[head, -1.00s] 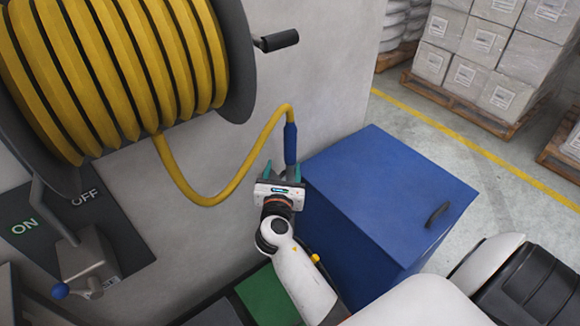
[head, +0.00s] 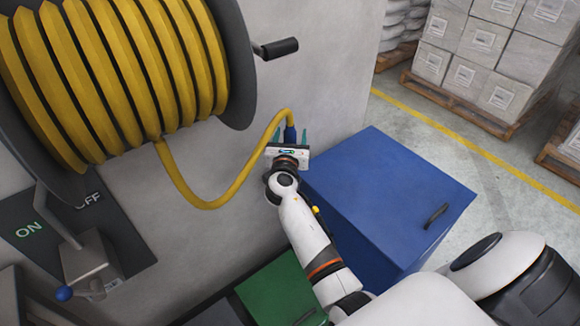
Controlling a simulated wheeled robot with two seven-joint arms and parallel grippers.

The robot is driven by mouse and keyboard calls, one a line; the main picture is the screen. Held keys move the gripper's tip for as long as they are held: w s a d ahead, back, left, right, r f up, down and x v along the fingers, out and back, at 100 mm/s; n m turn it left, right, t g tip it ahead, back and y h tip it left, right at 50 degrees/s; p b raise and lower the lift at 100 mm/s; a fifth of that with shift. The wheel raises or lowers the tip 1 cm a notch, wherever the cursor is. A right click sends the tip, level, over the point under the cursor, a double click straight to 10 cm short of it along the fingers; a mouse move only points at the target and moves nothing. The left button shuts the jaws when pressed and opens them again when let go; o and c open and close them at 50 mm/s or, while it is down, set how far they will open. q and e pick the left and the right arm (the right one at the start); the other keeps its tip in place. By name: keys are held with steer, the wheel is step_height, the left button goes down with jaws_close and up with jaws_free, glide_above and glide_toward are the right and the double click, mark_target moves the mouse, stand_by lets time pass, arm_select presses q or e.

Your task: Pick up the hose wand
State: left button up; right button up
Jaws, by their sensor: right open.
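The hose wand (head: 290,132) is a blue grip at the end of the yellow hose (head: 232,193), beside the pale wall. Only its upper part shows in the head view; the rest is hidden behind my right gripper. My right gripper (head: 291,138) is open, with one teal finger on each side of the wand in the picture. I cannot tell how deep the wand sits between the fingers or whether they touch it. My left gripper is not in view.
The hose reel (head: 120,75) with a crank handle (head: 276,48) is at upper left. A blue cabinet (head: 385,185) stands right of my gripper. A green box (head: 275,290) is below. Wrapped pallets (head: 480,60) stand beyond a yellow floor line.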

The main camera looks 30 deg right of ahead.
steer(key=shift+w+d, duration=0.15)
steer(key=shift+w, duration=0.05)
steer(key=shift+s, duration=0.1)
steer(key=shift+c, duration=1.3)
jaws_close()
